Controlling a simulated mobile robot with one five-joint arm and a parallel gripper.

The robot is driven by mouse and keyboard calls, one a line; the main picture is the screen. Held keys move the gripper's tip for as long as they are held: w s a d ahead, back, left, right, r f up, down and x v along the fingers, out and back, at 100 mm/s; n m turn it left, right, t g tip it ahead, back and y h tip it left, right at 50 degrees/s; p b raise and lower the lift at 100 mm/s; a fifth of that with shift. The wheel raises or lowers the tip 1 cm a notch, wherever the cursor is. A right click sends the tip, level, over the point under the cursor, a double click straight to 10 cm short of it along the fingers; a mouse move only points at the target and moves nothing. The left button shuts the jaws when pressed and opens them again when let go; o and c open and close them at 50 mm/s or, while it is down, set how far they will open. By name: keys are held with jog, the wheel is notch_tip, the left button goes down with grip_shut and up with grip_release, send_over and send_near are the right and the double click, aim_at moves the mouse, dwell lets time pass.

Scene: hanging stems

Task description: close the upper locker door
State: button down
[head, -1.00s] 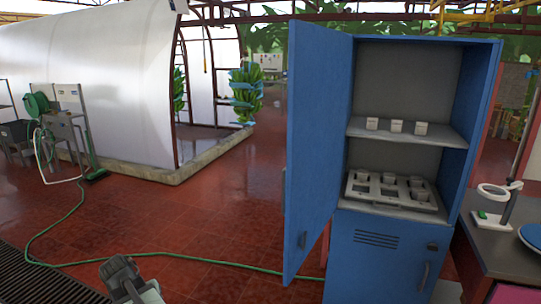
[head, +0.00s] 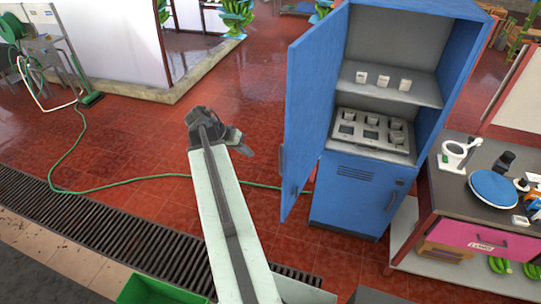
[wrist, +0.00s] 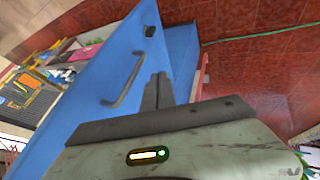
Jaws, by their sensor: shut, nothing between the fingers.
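The blue locker's upper door (head: 311,115) stands wide open, swung out to the left of the locker (head: 352,187) in the head view. The upper compartment is exposed. My gripper (head: 249,151) is left of the open door's lower free edge, apart from it, at the end of my extended arm. It is shut and empty. In the wrist view the closed fingers (wrist: 158,90) point toward blue locker surfaces (wrist: 110,75), with a grey handle (wrist: 128,82) to their left. I cannot tell which door that handle is on.
The compartment holds a shelf (head: 418,92) with white cups and a tray (head: 345,148) of cups. The lower door (head: 350,195) is closed. A cluttered table (head: 450,195) stands close on the right. A green hose (head: 120,181) crosses the open red floor at left.

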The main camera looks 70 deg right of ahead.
jog(key=s+d+f+b, duration=0.4)
jog(key=s+f+b, duration=0.3)
jog(key=s+f, duration=0.1)
jog(key=shift+d+b, duration=0.25)
jog(key=shift+b, duration=0.15)
jog(key=shift+s+f, duration=0.1)
